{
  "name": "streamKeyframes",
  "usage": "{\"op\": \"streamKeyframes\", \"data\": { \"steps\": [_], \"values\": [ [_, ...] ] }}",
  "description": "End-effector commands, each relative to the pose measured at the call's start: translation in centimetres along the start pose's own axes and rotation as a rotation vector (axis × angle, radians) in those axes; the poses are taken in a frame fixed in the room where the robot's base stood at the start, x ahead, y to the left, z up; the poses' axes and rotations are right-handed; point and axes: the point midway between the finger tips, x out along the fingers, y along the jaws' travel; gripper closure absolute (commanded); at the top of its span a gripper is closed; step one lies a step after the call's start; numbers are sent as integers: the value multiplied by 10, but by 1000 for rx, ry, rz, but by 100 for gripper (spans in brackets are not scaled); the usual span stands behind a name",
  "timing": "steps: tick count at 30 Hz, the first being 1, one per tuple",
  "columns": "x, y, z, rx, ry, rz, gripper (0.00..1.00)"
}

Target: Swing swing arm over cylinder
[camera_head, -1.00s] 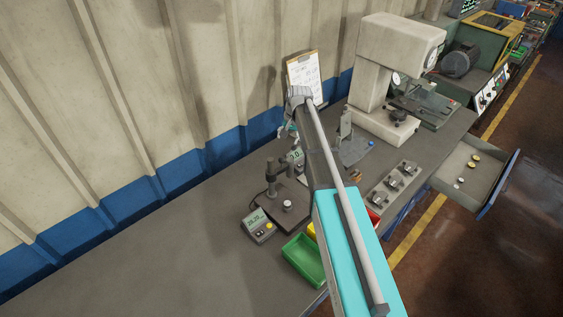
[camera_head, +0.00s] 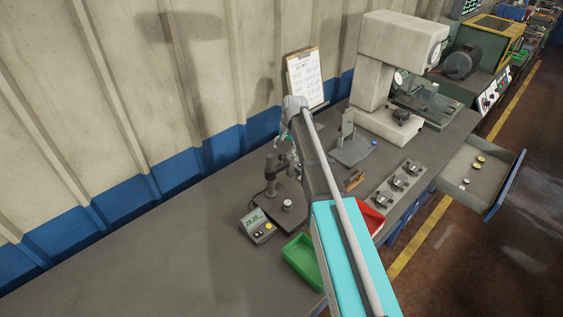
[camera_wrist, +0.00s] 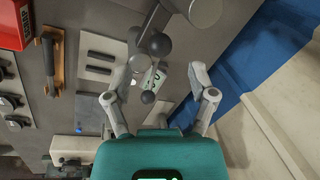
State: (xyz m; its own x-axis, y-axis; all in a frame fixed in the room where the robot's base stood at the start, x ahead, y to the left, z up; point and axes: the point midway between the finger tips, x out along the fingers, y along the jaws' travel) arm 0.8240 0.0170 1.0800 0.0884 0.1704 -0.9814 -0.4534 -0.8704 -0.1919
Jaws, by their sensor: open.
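The measuring stand has a dark upright column (camera_head: 271,178) on a black base. A small silver cylinder (camera_head: 287,205) stands upright on the base. My gripper (camera_head: 290,137) is open, behind and above the stand, partly hidden by my own arm. In the wrist view, my gripper's fingers (camera_wrist: 155,88) are spread wide. Between and beyond them is a grey jointed part with dark round knobs (camera_wrist: 160,45), which looks like the swing arm. I cannot tell whether a finger touches it. A small display (camera_wrist: 172,80) shows behind the knobs. The cylinder is not identifiable in the wrist view.
A digital readout (camera_head: 258,225) and a green bin (camera_head: 301,260) stand near the base. A drawer (camera_head: 476,180) is open. The left bench is clear.

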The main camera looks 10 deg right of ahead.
Motion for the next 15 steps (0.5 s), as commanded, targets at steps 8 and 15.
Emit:
{"op": "streamKeyframes", "data": {
  "steps": [8, 15],
  "values": [
    [26, 1, 0, 0, 0, 0, 27],
    [43, 1, 0, 0, 0, 0, 27]
  ]
}}
